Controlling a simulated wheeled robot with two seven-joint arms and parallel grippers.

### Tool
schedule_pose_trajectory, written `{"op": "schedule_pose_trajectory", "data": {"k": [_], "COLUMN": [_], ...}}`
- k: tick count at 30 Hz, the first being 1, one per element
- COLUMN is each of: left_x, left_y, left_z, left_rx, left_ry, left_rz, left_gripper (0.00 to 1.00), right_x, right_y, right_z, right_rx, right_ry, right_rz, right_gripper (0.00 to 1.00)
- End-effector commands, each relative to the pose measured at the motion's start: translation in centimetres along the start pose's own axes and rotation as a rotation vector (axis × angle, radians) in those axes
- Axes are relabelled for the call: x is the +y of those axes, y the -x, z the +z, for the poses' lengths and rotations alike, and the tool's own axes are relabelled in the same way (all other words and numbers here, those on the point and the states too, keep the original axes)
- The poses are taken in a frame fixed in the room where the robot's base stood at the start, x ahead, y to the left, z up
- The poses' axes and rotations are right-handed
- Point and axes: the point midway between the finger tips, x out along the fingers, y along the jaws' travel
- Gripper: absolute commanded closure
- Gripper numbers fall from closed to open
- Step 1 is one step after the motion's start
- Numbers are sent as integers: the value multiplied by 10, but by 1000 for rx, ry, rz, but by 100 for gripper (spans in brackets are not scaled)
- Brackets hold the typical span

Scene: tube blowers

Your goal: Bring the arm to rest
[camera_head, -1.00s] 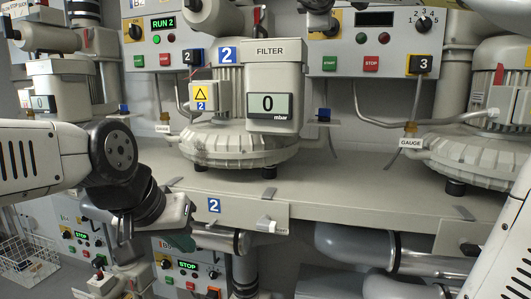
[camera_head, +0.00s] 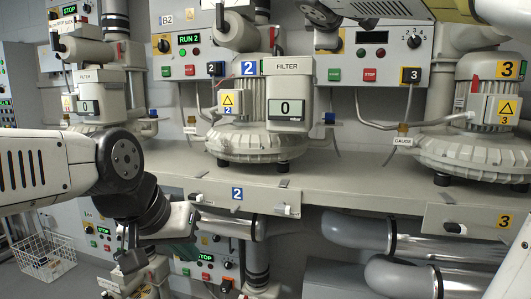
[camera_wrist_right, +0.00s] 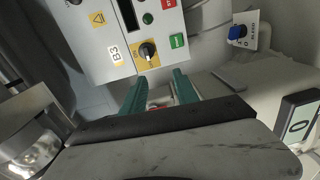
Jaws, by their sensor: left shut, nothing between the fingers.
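My left arm comes in from the left in the head view, with its elbow bent downward below the shelf's front edge. A control box (camera_wrist_right: 117,40) labelled B3 lies beyond the fingertips. The right gripper cannot be made out in the head view.
Blower 2 (camera_head: 245,142) and blower 3 (camera_head: 470,150) stand on a shelf (camera_head: 345,190). A filter (camera_head: 289,85) reading 0 is at blower 2. Large pipes (camera_head: 350,228) run below the shelf. A wire basket (camera_head: 45,258) stands on the floor at lower left.

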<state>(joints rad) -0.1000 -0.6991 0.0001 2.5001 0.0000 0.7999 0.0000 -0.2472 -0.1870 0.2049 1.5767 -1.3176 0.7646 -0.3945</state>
Motion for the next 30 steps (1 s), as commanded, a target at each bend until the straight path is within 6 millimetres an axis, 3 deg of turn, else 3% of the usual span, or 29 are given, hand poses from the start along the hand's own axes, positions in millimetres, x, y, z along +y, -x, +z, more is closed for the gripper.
{"op": "schedule_pose_trajectory", "data": {"k": [8, 14, 17, 20, 24, 27, 30], "left_x": [0, 0, 0, 0, 0, 0, 0], "left_y": [0, 0, 0, 0, 0, 0, 0], "left_z": [0, 0, 0, 0, 0, 0, 0], "left_rx": [1, 1, 1, 1, 1, 1, 1], "left_ry": [0, 0, 0, 0, 0, 0, 0], "left_rz": [0, 0, 0, 0, 0, 0, 0], "left_gripper": [100, 100, 100, 100, 100, 100, 100], "right_x": [-51, -115, -160, -217, -307, -360, -396], "right_y": [10, 26, 42, 67, 119, 157, 187], "right_z": [18, 39, 51, 66, 81, 82, 80], "right_rx": [-10, -40, -68, -118, -222, -301, -368], "right_ry": [-117, -271, -383, -538, -821, -1013, -1165], "right_rz": [-127, -282, -388, -522, -738, -870, -968], "right_gripper": [64, 64, 64, 64, 64, 64, 64]}}
